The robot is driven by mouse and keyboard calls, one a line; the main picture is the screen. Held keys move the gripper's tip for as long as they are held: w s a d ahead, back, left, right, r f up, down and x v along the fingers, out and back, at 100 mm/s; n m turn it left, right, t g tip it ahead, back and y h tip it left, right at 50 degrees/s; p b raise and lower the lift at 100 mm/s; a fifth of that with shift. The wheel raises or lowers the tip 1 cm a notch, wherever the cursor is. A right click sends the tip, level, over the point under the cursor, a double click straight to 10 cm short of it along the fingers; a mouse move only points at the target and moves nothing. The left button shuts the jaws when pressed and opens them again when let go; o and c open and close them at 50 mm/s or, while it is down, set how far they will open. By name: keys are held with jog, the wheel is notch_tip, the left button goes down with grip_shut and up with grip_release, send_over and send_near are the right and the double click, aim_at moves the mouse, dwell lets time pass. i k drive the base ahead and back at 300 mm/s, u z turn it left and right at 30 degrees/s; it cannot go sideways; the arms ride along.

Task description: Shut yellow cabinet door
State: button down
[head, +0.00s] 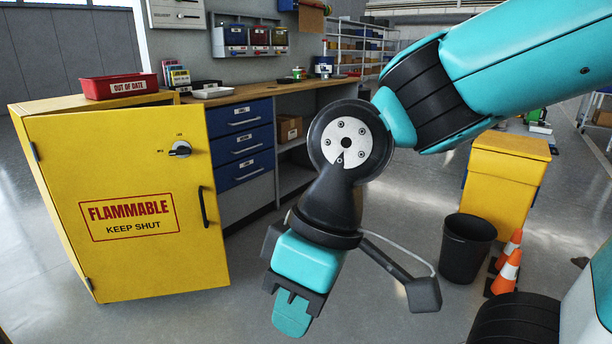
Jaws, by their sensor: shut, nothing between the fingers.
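The yellow cabinet (64,103) stands at the left in the head view. Its yellow door (125,255) carries a red FLAMMABLE KEEP SHUT label and stands ajar, its free right edge swung out toward me. The door has a black pull handle (204,207) near its right edge and a round latch knob (180,149) above it. The cabinet's inside is hidden behind the door. My gripper (292,318) is shut and empty, pointing down, to the right of the door and apart from it.
A red OUT OF DATE bin (120,86) sits on the cabinet top. A workbench with blue drawers (241,142) stands behind the door. A black waste bin (466,249), orange cones (506,272) and a yellow bin (506,175) stand right. Floor between door and gripper is clear.

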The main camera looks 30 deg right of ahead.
aim_at(140, 221)
jog(key=z, duration=0.4)
jog(key=k, duration=0.6)
jog(key=z, duration=0.65)
jog(key=i, duration=0.95)
jog(key=u, duration=0.6)
jog(key=i, duration=0.65)
jog(key=u, duration=1.35)
jog(key=i, duration=0.5)
jog(key=u, duration=0.45)
